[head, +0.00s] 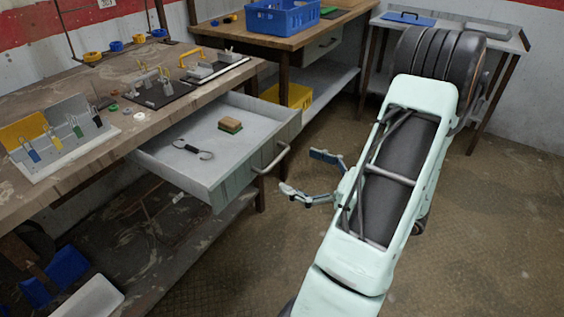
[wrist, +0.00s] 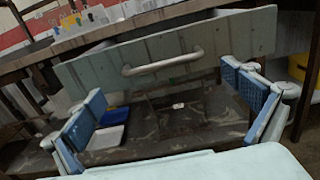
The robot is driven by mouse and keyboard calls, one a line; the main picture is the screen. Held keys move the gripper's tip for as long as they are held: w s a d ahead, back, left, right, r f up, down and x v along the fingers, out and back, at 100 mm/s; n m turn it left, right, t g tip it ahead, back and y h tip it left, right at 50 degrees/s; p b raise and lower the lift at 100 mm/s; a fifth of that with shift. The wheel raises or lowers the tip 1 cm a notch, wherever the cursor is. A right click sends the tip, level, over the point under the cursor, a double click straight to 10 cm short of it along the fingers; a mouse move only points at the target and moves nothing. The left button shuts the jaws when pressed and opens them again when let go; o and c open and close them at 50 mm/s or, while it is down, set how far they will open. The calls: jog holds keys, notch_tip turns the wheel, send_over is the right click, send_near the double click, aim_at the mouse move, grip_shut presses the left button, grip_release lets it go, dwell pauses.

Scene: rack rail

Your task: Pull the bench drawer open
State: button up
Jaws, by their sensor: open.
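The bench drawer (head: 232,165) stands pulled out from under the workbench at the left in the head view. Inside it lie a small brown-and-green block (head: 230,125) and a dark hooked piece (head: 193,149). Its grey bar handle (head: 274,158) is on the front panel; in the wrist view the handle (wrist: 162,63) shows whole across the front panel (wrist: 220,40). My gripper (head: 309,174) is open and empty, a short gap out from the handle. In the wrist view its blue-padded fingers (wrist: 168,109) are spread wide below the handle, touching nothing.
The workbench top (head: 135,125) carries a key board, a dark mat and yellow handles. A second bench with a blue crate (head: 282,17) stands behind, with a yellow bin (head: 288,95) below. Bare floor (head: 480,230) lies right of my arm.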

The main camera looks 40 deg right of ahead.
jog(key=v, duration=0.5)
jog(key=shift+s+d, duration=0.1)
jog(key=shift+s, duration=0.2)
